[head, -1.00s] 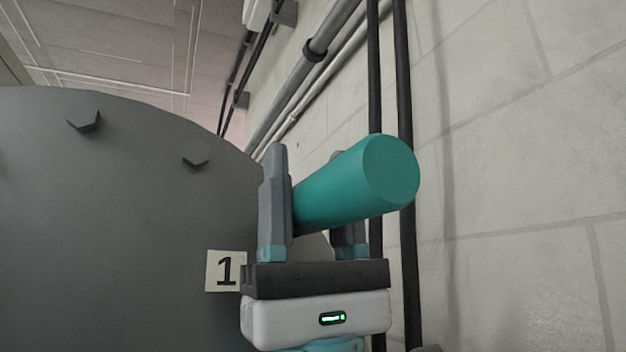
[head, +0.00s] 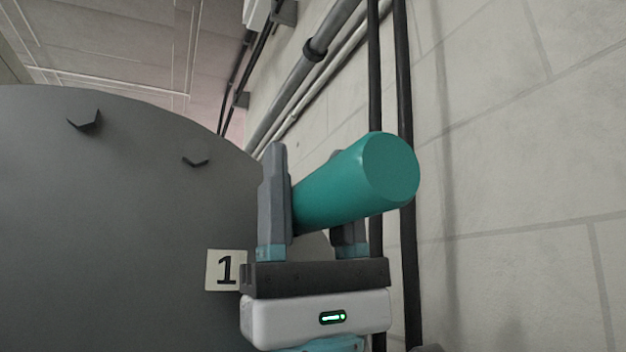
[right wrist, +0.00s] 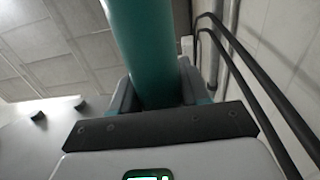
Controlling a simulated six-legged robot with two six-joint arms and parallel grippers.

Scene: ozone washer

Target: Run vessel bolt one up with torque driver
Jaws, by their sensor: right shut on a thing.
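The torque driver is a teal cylinder (head: 345,185) lying between the fingers of my right gripper (head: 308,200), which is shut on it. Its round end faces the head camera and its far end points at the grey vessel (head: 110,230). In the right wrist view the teal driver (right wrist: 147,50) runs up between the fingers of the gripper (right wrist: 155,90). A label with the number 1 (head: 226,270) is on the vessel, left of the gripper. The driver's tip and the bolt by that label are hidden behind the gripper and driver. My left gripper is not in view.
Two hex bolt heads (head: 85,119) and (head: 195,159) stand out of the vessel's face, up and left of the gripper. Dark vertical pipes (head: 408,100) run along the pale block wall (head: 520,180) close behind the driver. Space in front of the wall at right looks clear.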

